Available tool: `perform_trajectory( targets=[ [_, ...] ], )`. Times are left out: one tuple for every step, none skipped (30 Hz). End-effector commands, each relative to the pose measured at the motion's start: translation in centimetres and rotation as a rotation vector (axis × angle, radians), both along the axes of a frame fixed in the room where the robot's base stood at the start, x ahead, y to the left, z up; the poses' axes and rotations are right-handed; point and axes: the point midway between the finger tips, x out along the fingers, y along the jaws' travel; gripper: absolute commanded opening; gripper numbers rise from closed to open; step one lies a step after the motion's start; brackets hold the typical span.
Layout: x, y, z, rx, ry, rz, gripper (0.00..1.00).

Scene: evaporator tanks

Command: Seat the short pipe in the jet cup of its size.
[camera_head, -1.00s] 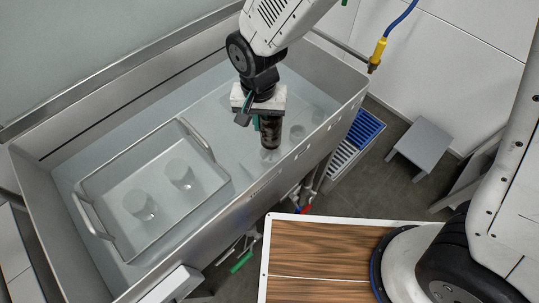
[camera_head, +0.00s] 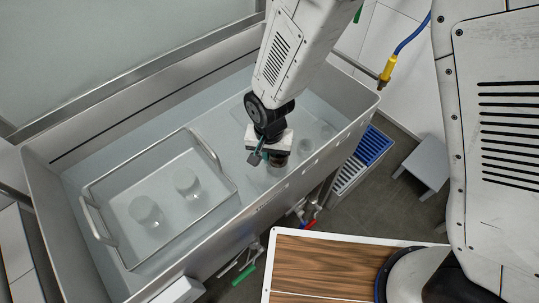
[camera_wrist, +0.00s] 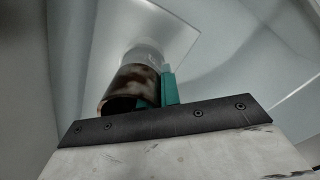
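The short pipe is a dark brown, mottled tube. In the wrist view the short pipe (camera_wrist: 131,84) is at my gripper (camera_wrist: 158,92), one teal finger along its right side and another teal part at its open near end. In the head view my gripper (camera_head: 266,150) is low over the right part of the tank, and little of the pipe shows below it. A pale round jet cup (camera_wrist: 146,55) lies at the pipe's far end; in the head view it is partly hidden under my gripper. I cannot tell how deep the pipe sits.
A handled wire-rimmed tray (camera_head: 120,248) with two pale cylinders (camera_head: 146,211) (camera_head: 187,182) stands in the left part of the metal tank (camera_head: 222,258). The tank's front wall is close to my gripper. A grey stool (camera_head: 424,165) is outside, right.

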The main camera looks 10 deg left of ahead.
Motion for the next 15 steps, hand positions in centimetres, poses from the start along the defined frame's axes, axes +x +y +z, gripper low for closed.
perform_trajectory(
  targets=[
    [0.0,0.0,-0.14,0.0,0.0,0.0,0.0],
    [0.0,-0.01,-0.24,0.0,0.0,0.0,0.0],
    [0.0,0.0,-0.28,0.0,0.0,0.0,0.1],
    [0.0,0.0,-0.26,0.0,0.0,0.0,0.19],
    [0.0,0.0,-0.25,0.0,0.0,0.0,0.26],
    [0.0,0.0,-0.24,0.0,0.0,0.0,0.26],
    [0.0,-0.01,-0.24,0.0,0.0,0.0,0.26],
    [0.0,-0.01,-0.24,0.0,0.0,0.0,0.26],
    [0.0,-0.01,-0.24,0.0,0.0,0.0,0.26],
    [0.0,-0.01,-0.24,0.0,0.0,0.0,0.26],
    [0.0,-0.01,-0.24,0.0,0.0,0.0,0.26],
    [-0.01,-0.01,-0.23,0.0,0.0,0.0,0.26],
    [-0.01,-0.01,-0.2,0.0,0.0,0.0,0.26],
    [0.0,-0.01,-0.12,0.0,0.0,0.0,0.26],
    [0.01,0.0,0.07,0.0,0.0,0.0,0.26]
  ],
)
